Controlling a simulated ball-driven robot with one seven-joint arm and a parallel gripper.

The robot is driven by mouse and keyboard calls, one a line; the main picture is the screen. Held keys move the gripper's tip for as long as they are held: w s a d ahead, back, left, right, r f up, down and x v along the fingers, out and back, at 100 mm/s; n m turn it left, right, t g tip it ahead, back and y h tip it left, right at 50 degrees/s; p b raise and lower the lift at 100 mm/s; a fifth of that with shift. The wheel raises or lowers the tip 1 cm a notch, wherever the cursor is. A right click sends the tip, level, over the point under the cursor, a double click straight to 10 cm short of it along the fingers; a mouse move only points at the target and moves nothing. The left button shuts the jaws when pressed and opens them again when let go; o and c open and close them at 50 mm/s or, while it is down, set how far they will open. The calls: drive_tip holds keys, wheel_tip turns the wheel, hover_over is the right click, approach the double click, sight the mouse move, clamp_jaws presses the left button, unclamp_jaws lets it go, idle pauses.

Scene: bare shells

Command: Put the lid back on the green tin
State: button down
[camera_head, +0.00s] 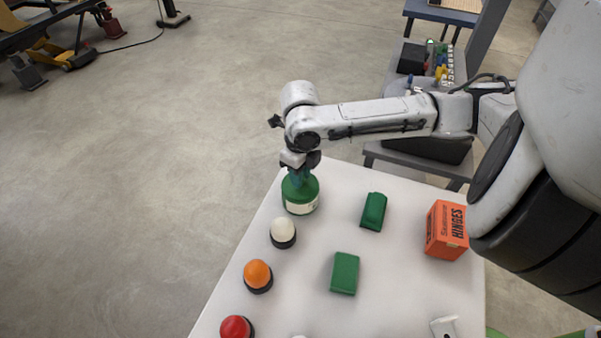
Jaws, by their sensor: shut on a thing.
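The green tin (301,206), with a cream label, stands upright near the far left corner of the white table. My gripper (299,178) points down directly over the tin and is shut on its green lid (301,186). The lid is at the top of the tin and lines up with it. The fingers partly cover the lid, and I cannot tell whether it sits fully down on the rim.
Domed lamps in white (283,231), orange (257,275) and red (236,327) line the left edge of the white table (300,300). Two green blocks (374,211) (345,273) lie mid-table. An orange hinges box (446,230) stands at right, a white bracket (444,327) at front.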

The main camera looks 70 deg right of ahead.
idle(0.4)
drive_tip(key=shift+c, duration=1.8)
unclamp_jaws()
drive_tip(key=shift+r, duration=0.1)
drive_tip(key=shift+r+p, duration=2.8)
drive_tip(key=shift+r, duration=0.65)
drive_tip(key=shift+c, duration=0.2)
clamp_jaws()
